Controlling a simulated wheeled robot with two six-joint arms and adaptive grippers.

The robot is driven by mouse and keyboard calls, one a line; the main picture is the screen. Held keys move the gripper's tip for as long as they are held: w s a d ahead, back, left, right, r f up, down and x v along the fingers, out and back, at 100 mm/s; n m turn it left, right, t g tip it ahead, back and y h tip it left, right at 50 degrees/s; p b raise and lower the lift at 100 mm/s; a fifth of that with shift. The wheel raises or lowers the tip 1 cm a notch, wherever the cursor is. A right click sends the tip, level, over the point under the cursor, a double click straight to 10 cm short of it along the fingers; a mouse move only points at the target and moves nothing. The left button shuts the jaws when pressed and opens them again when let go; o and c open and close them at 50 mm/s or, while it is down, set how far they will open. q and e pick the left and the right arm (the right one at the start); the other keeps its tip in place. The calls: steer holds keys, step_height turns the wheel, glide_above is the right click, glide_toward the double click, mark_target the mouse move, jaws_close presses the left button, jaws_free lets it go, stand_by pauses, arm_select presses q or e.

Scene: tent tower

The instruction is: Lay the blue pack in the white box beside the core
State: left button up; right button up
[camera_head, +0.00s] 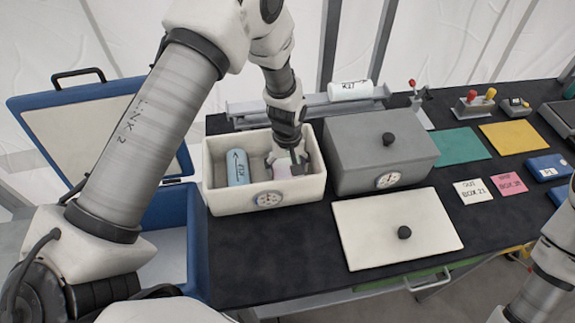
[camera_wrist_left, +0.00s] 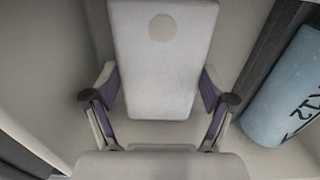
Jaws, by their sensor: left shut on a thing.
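The white box (camera_head: 235,202) stands open on the dark table with a dial on its front. The light blue core (camera_head: 238,168), a cylinder with dark lettering, sits in its left part and also shows at right in the left wrist view (camera_wrist_left: 290,90). My left gripper (camera_head: 291,166) reaches into the right part of the box. It is shut on a pale, lilac-white pack (camera_wrist_left: 163,60) with a round spot; the pack shows partly in the head view (camera_head: 283,170). A blue pack (camera_head: 547,167) lies at the far right of the table. My right gripper is out of view.
A grey lidded box (camera_head: 360,160) stands right of the white box. A white lid (camera_head: 370,238) lies in front. An open blue cooler (camera_head: 170,205) is at left. A white cylinder (camera_head: 350,90) rests on the rail behind. Green and yellow mats lie at right.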

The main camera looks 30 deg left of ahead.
mark_target(287, 169)
arm_select(q)
steer(key=shift+s+f, duration=0.1)
steer(key=shift+s, duration=0.05)
steer(key=o, duration=1.2)
step_height(287, 169, up, 12)
steer(key=b, duration=0.3)
steer(key=shift+r, duration=0.2)
